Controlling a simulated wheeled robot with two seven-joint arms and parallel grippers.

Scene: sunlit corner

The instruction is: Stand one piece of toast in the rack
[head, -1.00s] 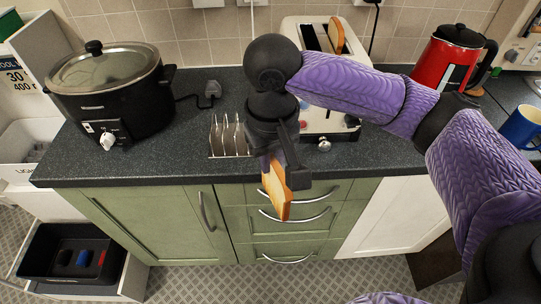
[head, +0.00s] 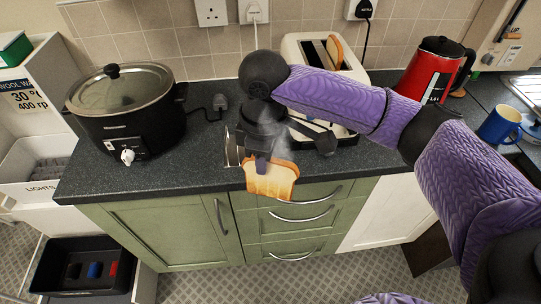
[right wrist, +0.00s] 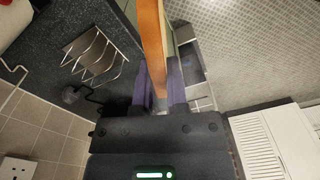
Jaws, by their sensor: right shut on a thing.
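My right gripper (head: 262,166) is shut on a piece of toast (head: 272,183), just in front of the counter's front edge. The toast hangs below the fingers with its broad face towards the head camera. In the right wrist view the toast (right wrist: 152,45) shows edge-on between the purple fingers (right wrist: 160,88). The metal toast rack (head: 232,148) stands on the counter, mostly hidden behind my gripper in the head view. The right wrist view shows the rack's wire dividers (right wrist: 95,55), with its slots empty, apart from the toast. My left gripper is not in view.
A cream toaster (head: 296,48) with another toast slice (head: 335,50) stands behind my right arm. A black slow cooker (head: 125,110) is at left, and a plug (head: 220,102) lies near the rack. A red kettle (head: 428,75) and blue mug (head: 500,124) are at right.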

